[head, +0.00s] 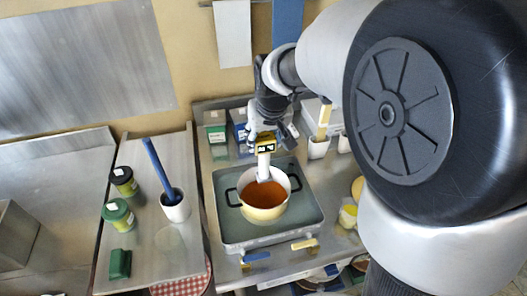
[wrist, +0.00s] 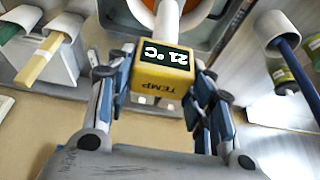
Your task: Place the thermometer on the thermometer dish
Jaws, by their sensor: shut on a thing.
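My gripper (head: 266,139) is shut on the thermometer (head: 264,147), a yellow block with a dark display and a white probe pointing down. In the wrist view the thermometer (wrist: 163,72) sits between the two fingers and its display reads 21 °C. The probe reaches down to the pot (head: 258,213) of orange-brown liquid; I cannot tell how deep its tip is. A faint round disc (head: 169,241) lies on the left counter and may be the thermometer dish, but I cannot tell for sure.
The pot stands on a grey hotplate (head: 232,232). A white cup with a blue-handled tool (head: 175,208), dark and green jars (head: 118,214) and a green block (head: 120,264) stand on the left counter. White holders (head: 318,148) and a yellow-filled cup (head: 348,216) are at right.

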